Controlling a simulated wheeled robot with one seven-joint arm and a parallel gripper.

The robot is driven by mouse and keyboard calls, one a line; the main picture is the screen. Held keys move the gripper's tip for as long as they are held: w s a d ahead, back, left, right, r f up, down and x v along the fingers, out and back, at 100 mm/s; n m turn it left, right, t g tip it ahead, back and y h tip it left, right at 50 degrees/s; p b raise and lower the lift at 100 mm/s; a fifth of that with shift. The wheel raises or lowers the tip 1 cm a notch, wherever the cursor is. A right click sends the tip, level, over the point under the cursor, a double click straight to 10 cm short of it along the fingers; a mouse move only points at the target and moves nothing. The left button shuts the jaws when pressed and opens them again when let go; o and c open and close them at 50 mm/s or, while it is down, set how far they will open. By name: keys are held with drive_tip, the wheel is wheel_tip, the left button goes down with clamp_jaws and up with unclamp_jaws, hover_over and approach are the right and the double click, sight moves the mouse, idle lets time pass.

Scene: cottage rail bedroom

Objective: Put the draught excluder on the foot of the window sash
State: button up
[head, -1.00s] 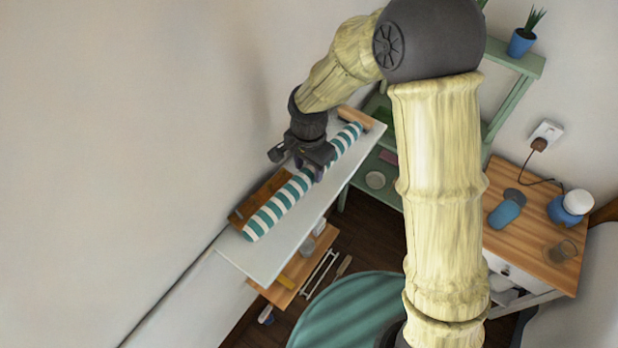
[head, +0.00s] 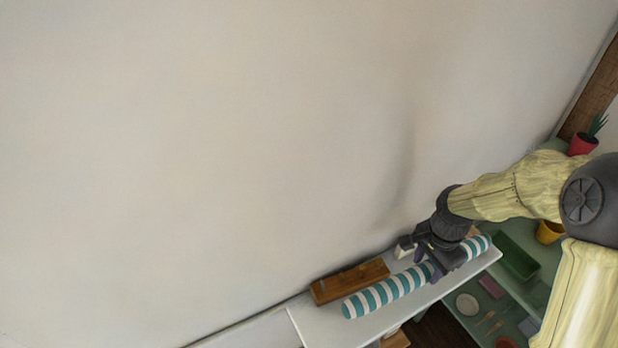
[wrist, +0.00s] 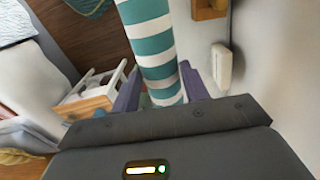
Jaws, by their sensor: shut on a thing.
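The draught excluder (head: 385,291) is a long roll with teal and white stripes. In the head view it lies slantwise over a white shelf (head: 322,328) along the wall. My gripper (head: 437,264) is shut on it, right of its middle. In the wrist view the striped roll (wrist: 150,38) runs away from me between the two purple fingers of my gripper (wrist: 162,88). I cannot tell whether the roll touches the shelf or is a little above it. I cannot make out a window sash in these frames.
A wooden block (head: 348,282) lies on the shelf against the wall, close behind the roll. A green unit with a green tray (head: 516,257) and a yellow pot (head: 549,232) stands at the right. The wrist view shows a small drawer table (wrist: 88,104) and a white wall fitting (wrist: 222,66).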

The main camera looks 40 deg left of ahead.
drive_tip(key=w+d+f+n, duration=0.1)
drive_tip(key=w+d, duration=0.4)
drive_tip(key=d, duration=0.6)
drive_tip(key=w+d+f, duration=0.2)
drive_tip(key=w+d, duration=0.3)
drive_tip(key=d, duration=0.6)
drive_tip(key=shift+w+d+f+n, duration=0.35)
drive_tip(key=shift+d+f+n, duration=0.05)
